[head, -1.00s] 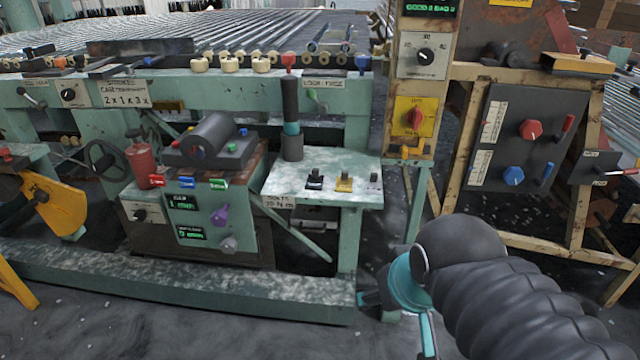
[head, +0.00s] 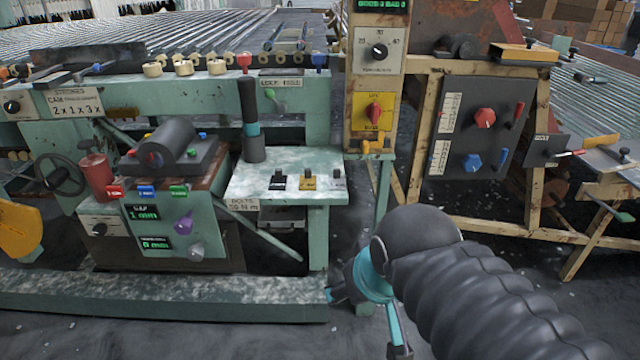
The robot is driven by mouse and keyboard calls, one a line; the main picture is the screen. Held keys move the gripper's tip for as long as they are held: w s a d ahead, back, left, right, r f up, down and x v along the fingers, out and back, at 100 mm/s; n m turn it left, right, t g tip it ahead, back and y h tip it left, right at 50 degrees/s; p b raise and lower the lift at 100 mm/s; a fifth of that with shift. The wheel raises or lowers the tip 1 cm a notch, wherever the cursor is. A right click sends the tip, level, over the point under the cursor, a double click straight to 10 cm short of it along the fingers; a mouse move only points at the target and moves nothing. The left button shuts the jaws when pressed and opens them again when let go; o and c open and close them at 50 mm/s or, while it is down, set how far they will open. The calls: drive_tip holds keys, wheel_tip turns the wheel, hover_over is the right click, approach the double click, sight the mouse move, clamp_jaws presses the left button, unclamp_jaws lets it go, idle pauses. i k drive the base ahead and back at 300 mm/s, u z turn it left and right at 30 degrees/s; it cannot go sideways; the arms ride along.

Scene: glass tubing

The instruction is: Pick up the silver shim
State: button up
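The silver shim (head: 338,183) is a small pale piece at the right end of a row on the worn green-white shelf (head: 262,190). A gold shim (head: 308,184) is just left of it, and a black shim (head: 278,182) is further left. Each has a small dark knob on top. My gripper (head: 364,322) is in the lower middle of the head view, below and nearer than the shelf, apart from the shims. Its teal fingers are spread with nothing seen between them. My arm hides part of the gripper.
A dark upright cylinder (head: 252,135) stands at the shelf's back left. A control box (head: 160,225) with knobs is left of the shelf. A tan post with dials (head: 374,90) rises behind its right end. A green floor beam (head: 150,298) runs along the front.

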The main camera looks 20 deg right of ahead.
sight(337, 181)
drive_tip(key=z, duration=3.3)
drive_tip(key=k, duration=1.95)
drive_tip(key=u, duration=1.6)
drive_tip(key=i, duration=0.5)
